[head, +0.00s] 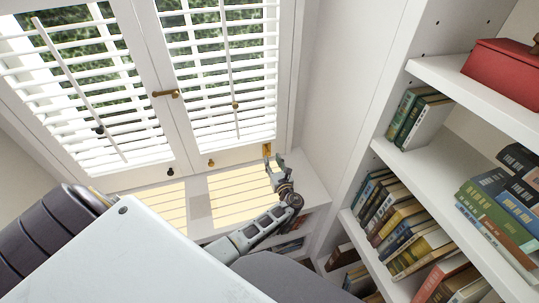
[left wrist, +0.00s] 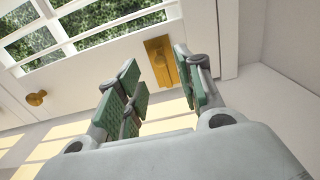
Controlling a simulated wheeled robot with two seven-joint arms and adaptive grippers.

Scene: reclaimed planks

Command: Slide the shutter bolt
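The shutter bolt is a small brass plate (head: 267,149) low on the right shutter's frame, at its right corner. In the left wrist view the brass bolt (left wrist: 158,63) shows between and beyond my fingers. My left gripper (head: 274,166) is just below the bolt in the head view. Its green-padded fingers (left wrist: 160,68) are apart, with nothing held between them. I cannot tell whether a finger touches the bolt. My right gripper is not in view.
Louvred white shutters (head: 180,87) carry a brass latch (head: 166,93) and small knobs (head: 211,163). A white sill (head: 308,188) lies below the window. A bookcase (head: 395,150) with books and a red box (head: 505,70) stands at the right. A wall closes in right of the bolt.

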